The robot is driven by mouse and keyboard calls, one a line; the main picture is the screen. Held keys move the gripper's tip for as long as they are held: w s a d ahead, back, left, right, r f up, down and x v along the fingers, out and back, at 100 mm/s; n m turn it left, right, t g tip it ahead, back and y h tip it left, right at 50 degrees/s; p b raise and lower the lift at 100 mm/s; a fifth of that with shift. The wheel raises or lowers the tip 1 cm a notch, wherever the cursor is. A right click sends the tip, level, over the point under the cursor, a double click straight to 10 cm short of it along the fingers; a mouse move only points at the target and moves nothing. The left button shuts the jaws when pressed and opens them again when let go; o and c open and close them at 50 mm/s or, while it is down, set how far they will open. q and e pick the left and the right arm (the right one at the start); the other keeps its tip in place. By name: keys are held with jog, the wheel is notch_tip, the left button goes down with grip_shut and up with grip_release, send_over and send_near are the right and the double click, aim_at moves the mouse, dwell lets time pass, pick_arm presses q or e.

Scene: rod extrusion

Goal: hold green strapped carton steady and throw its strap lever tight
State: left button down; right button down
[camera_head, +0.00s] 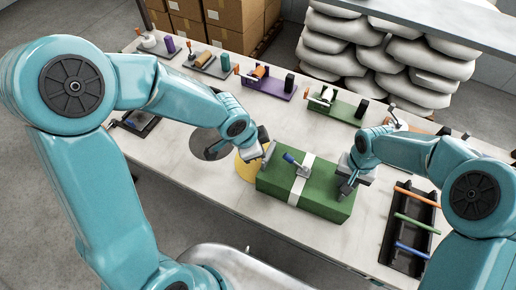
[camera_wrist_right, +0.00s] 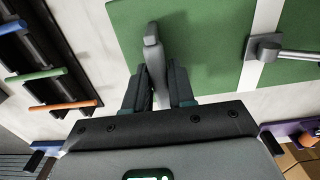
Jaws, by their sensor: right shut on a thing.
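The green strapped carton (camera_head: 322,200) lies on the table with a white strap (camera_head: 300,182) across its middle. On the strap sits a grey lever with a blue end (camera_head: 289,158), raised at a slant; its metal base (camera_wrist_right: 266,47) shows in the right wrist view. My right gripper (camera_head: 347,185) is at the carton's right end; in its wrist view its fingers (camera_wrist_right: 157,88) are shut on a grey handle (camera_wrist_right: 152,48) at the carton. My left gripper (camera_head: 265,141) hangs by the carton's far left corner, apart from the lever; its jaw opening is unclear.
A black rack (camera_head: 407,232) with orange, green and blue bars lies right of the carton. A yellow disc (camera_head: 246,170) and a dark disc (camera_head: 208,150) lie to its left. Several coloured fixtures, including a purple one (camera_head: 267,85), line the far edge. Bare table shows in front.

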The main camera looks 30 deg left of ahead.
jog(key=shift+s+f, duration=0.1)
jog(key=shift+f, duration=0.05)
jog(key=shift+c, duration=2)
grip_release()
jog(key=shift+r, duration=3.6)
jog(key=shift+r, duration=0.1)
jog(key=shift+r, duration=1.45)
